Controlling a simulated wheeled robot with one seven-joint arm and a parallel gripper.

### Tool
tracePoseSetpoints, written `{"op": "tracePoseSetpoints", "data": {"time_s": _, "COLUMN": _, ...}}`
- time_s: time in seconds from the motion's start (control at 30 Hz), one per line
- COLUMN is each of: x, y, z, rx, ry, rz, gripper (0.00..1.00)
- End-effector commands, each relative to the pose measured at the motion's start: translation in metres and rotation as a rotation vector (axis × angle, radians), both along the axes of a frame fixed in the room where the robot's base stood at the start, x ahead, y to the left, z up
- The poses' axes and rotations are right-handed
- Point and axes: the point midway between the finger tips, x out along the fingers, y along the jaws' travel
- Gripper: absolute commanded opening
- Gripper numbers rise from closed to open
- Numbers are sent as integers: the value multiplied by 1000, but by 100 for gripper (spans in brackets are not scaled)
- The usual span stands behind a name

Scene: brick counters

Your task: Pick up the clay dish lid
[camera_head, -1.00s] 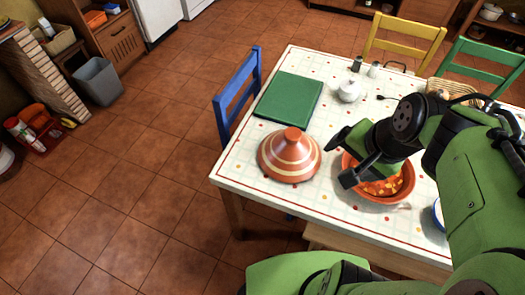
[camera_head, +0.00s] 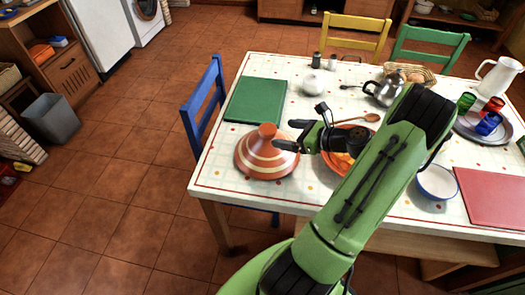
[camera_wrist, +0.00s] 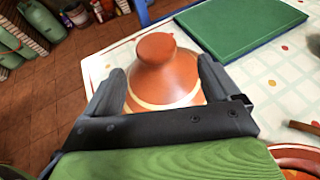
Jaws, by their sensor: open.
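The clay dish lid (camera_head: 266,155) is an orange-brown cone with cream bands and a round knob. It stands upright on the table, near its left front corner. My gripper (camera_head: 284,137) is open just right of the lid's upper part in the head view. In the wrist view the lid (camera_wrist: 165,72) shows between the two open fingers of my gripper (camera_wrist: 163,85), with its knob beyond them. I cannot tell whether a finger touches it. The clay dish (camera_head: 335,163) with food is to the right, partly hidden by my arm.
A green board (camera_head: 256,100) lies behind the lid, and a blue chair (camera_head: 205,105) stands at the table's left side. A white sugar pot (camera_head: 312,86), a metal teapot (camera_head: 385,91) and a white bowl (camera_head: 437,182) are farther right. The table's left front corner is clear.

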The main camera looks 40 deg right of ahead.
Motion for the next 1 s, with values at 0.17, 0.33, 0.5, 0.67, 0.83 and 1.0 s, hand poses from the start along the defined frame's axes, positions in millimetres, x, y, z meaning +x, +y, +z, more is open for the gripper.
{"op": "tracePoseSetpoints", "data": {"time_s": 0.17, "x": 32, "y": 9, "z": -16, "rx": -1, "ry": 0, "rz": 4, "gripper": 89}}
{"op": "tracePoseSetpoints", "data": {"time_s": 0.33, "x": 51, "y": 17, "z": -24, "rx": -2, "ry": 0, "rz": 6, "gripper": 89}}
{"op": "tracePoseSetpoints", "data": {"time_s": 0.5, "x": 78, "y": 26, "z": -35, "rx": -2, "ry": -1, "rz": 5, "gripper": 89}}
{"op": "tracePoseSetpoints", "data": {"time_s": 0.67, "x": 84, "y": 27, "z": -36, "rx": -2, "ry": 1, "rz": 1, "gripper": 89}}
{"op": "tracePoseSetpoints", "data": {"time_s": 0.83, "x": 83, "y": 27, "z": -35, "rx": -2, "ry": 1, "rz": 2, "gripper": 80}}
{"op": "tracePoseSetpoints", "data": {"time_s": 1.0, "x": 83, "y": 27, "z": -35, "rx": -2, "ry": 1, "rz": 2, "gripper": 54}}
